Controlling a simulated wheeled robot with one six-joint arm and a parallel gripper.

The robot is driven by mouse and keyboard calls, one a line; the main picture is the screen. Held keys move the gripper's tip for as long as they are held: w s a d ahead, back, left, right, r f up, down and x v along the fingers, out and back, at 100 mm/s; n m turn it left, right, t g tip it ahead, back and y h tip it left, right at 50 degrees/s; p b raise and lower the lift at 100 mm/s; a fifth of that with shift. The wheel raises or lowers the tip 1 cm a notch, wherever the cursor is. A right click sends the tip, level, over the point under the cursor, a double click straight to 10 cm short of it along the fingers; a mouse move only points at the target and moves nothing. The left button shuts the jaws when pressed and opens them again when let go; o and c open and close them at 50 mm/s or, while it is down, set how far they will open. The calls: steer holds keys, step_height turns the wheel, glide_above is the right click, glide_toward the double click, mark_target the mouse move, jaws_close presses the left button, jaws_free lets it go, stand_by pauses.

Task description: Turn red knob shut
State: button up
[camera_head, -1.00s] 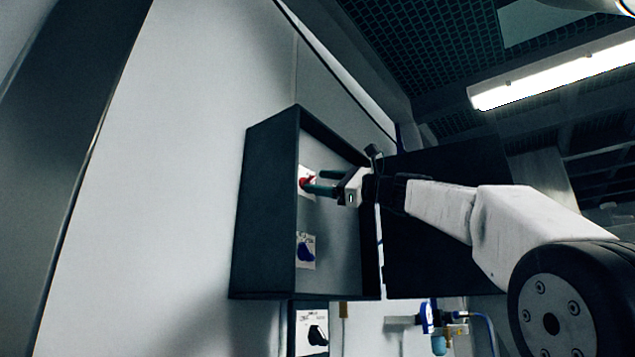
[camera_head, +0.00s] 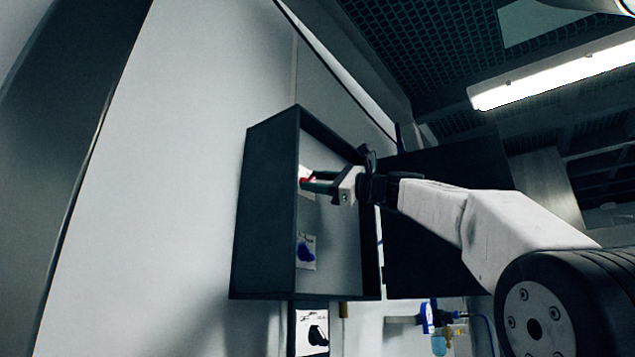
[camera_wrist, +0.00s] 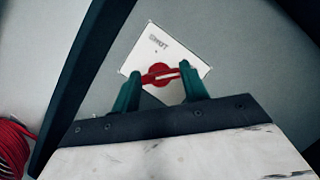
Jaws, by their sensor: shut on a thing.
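The red knob (camera_wrist: 160,74) sits on a white label plate (camera_wrist: 150,44) marked with dark lettering, on the back wall of an open dark box (camera_head: 268,205). In the wrist view its handle bar lies between my two green fingertips, tilted slightly up to the right. My gripper (camera_wrist: 162,88) is shut on the red knob. In the head view my gripper (camera_head: 312,184) reaches into the box from the right, and its fingers hide most of the knob (camera_head: 304,179).
A blue knob (camera_head: 306,251) on a white plate is lower in the same box. The box's dark door (camera_head: 440,225) stands open to the right, behind my arm. A black knob (camera_head: 317,335) is below the box. Red coiled cable (camera_wrist: 10,148) shows at the wrist view's left edge.

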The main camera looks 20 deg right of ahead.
steer(key=n+g, duration=0.1)
steer(key=n, duration=0.2)
steer(key=shift+n+g+h, duration=0.5)
steer(key=shift+n+g, duration=0.4)
steer(key=shift+n, duration=1.2)
steer(key=shift+r+n, duration=0.1)
steer(key=shift+n, duration=0.2)
steer(key=o, duration=1)
steer(key=v, duration=0.7)
steer(key=shift+s+d, duration=0.25)
steer(key=shift+d, duration=0.05)
